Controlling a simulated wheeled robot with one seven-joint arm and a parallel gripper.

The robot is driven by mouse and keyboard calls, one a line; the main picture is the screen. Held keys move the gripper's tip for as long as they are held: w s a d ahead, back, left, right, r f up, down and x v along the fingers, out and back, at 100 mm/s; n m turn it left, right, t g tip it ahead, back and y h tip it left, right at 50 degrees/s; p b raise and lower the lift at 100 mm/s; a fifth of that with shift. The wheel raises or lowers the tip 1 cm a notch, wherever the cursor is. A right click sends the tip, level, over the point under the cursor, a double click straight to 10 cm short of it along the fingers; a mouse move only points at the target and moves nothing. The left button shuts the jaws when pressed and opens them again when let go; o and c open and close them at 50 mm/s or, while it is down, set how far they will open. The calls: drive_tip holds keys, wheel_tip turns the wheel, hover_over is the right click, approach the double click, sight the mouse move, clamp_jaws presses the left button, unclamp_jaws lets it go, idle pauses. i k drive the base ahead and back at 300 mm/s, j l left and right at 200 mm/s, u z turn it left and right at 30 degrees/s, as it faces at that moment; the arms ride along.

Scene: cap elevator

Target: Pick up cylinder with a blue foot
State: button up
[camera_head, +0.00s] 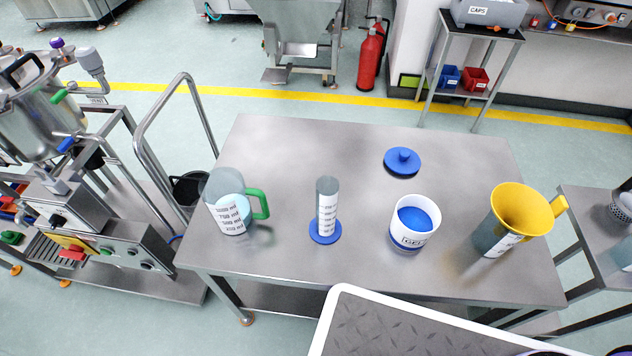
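The cylinder with a blue foot (326,207) stands upright on the steel table (290,150), near its front edge and left of the middle. It is a clear, narrow measuring cylinder with white markings, and its round blue foot (325,232) rests flat on the table top. Nothing touches it and nothing hides it. My gripper is not in view.
A jug with a green handle (228,205) stands left of the cylinder. A white tub (415,223) with blue contents stands right of it, with a blue lid (402,162) behind. The table's back left is clear.

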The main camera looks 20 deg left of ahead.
sight(325, 228)
drive_tip(key=u, duration=1.15)
